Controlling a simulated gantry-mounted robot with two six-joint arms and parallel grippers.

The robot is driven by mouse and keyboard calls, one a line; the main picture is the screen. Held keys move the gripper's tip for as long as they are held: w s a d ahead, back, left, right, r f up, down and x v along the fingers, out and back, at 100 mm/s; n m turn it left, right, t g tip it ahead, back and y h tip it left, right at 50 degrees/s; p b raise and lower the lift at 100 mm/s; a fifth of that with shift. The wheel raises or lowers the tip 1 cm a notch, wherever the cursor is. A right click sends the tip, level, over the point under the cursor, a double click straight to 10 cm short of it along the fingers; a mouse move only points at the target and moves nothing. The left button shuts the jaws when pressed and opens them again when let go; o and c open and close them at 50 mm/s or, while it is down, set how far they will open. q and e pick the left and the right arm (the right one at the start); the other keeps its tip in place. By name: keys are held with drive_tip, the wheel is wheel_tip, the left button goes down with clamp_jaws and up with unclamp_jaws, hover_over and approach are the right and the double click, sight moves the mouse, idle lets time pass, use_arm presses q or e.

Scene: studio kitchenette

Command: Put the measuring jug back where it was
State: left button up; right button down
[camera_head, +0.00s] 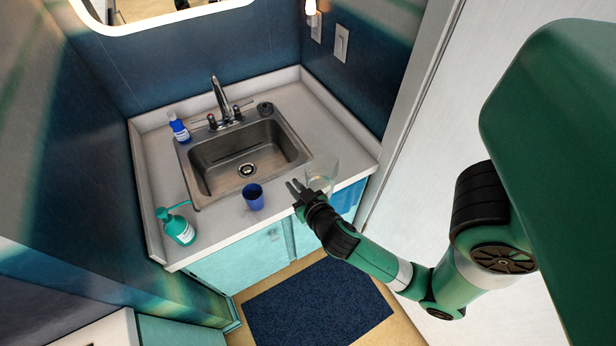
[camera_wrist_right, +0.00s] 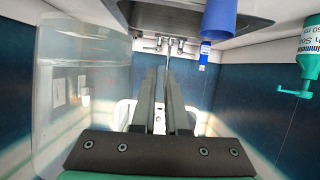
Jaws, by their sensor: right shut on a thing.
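The clear, see-through measuring jug (camera_head: 323,174) is upright at the front right of the counter, right of the sink. It also fills the left side of the upside-down right wrist view (camera_wrist_right: 82,95). My right gripper (camera_head: 296,188) is at the jug's left side, with its fingers (camera_wrist_right: 165,95) close together and shut on the jug. The part held, probably the handle, is hard to make out. I cannot tell whether the jug's base touches the counter. My left gripper is not in view.
A blue cup (camera_head: 254,197) stands on the counter's front edge, left of the gripper. A green soap bottle (camera_head: 180,229) is at the front left, a blue bottle (camera_head: 179,129) behind it. The sink (camera_head: 245,160) is empty. The counter's right side (camera_head: 325,125) is clear.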

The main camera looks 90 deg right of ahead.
drive_tip(key=shift+m+g, duration=0.3)
drive_tip(key=shift+g, duration=0.1)
drive_tip(key=w+d+f, duration=0.1)
drive_tip(key=d+f, duration=0.2)
drive_tip(key=d, duration=0.1)
drive_tip(key=w+d+f+b, duration=0.1)
drive_tip(key=d+f, duration=0.2)
drive_tip(key=d, duration=0.1)
drive_tip(key=w+d+f+b, duration=0.1)
drive_tip(key=w+d+f, duration=0.1)
drive_tip(key=d, duration=0.3)
drive_tip(key=shift+f, duration=0.75)
drive_tip(key=shift+d+f+b, duration=0.1)
drive_tip(key=shift+f+b, duration=0.85)
drive_tip(key=shift+f, duration=0.95)
drive_tip(key=shift+w+r, duration=0.1)
